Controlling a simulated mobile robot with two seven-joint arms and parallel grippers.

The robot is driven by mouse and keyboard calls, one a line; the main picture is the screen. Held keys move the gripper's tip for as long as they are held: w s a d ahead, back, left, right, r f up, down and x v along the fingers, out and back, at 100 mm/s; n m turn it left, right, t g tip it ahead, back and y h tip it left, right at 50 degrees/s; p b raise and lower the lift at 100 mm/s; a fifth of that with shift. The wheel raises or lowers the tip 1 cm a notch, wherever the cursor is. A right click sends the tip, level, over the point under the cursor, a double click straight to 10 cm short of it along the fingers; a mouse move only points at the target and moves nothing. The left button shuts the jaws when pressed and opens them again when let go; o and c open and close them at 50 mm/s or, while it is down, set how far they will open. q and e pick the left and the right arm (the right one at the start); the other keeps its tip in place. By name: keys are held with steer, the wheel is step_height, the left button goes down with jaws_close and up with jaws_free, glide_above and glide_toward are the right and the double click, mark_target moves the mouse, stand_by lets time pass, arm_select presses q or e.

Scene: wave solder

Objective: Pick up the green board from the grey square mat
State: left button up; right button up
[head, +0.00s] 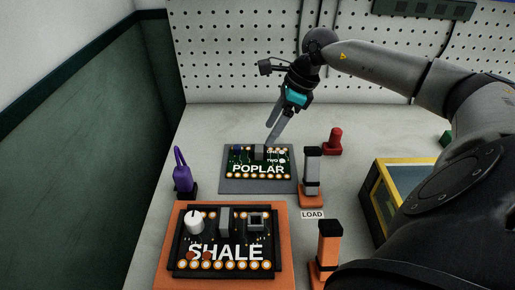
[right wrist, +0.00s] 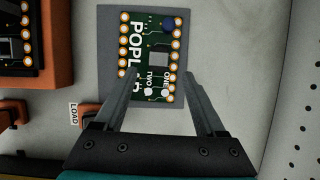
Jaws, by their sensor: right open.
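The green board (head: 240,165), marked POPLAR, lies on the grey square mat (head: 230,187) in the middle of the table. In the right wrist view the green board (right wrist: 146,30) lies between and ahead of my right fingers, on the grey mat (right wrist: 112,75). My right gripper (head: 270,142) is open and empty, pointing down over the board's far right part. In the right wrist view my right gripper (right wrist: 160,72) has its fingers spread to either side of the board's near end. I cannot tell its exact height above the board. My left gripper is not in view.
A black SHALE board (head: 228,230) sits on an orange base (head: 180,215) in front. Around stand a purple post (head: 183,175), a grey post (head: 312,170), an orange post (head: 329,245) and a red post (head: 334,142). A yellow-edged box (head: 377,200) is at right; a pegboard (head: 240,50) is behind.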

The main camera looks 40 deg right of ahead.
mark_target(258, 148)
steer(key=shift+w+a+f, duration=0.2)
steer(key=shift+f, duration=0.4)
steer(key=shift+w+a+f, duration=0.1)
steer(key=shift+f, duration=0.15)
steer(key=x, duration=0.1)
steer(key=b+x, duration=0.1)
steer(key=x, duration=0.1)
steer(key=shift+a, duration=0.3)
steer(key=shift+w+a+f, duration=0.15)
steer(key=shift+w+f, duration=0.1)
steer(key=shift+f, duration=0.4)
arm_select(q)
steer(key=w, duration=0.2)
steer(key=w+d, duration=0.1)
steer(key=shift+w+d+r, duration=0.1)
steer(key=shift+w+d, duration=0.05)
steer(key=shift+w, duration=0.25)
arm_select(e)
jaws_close()
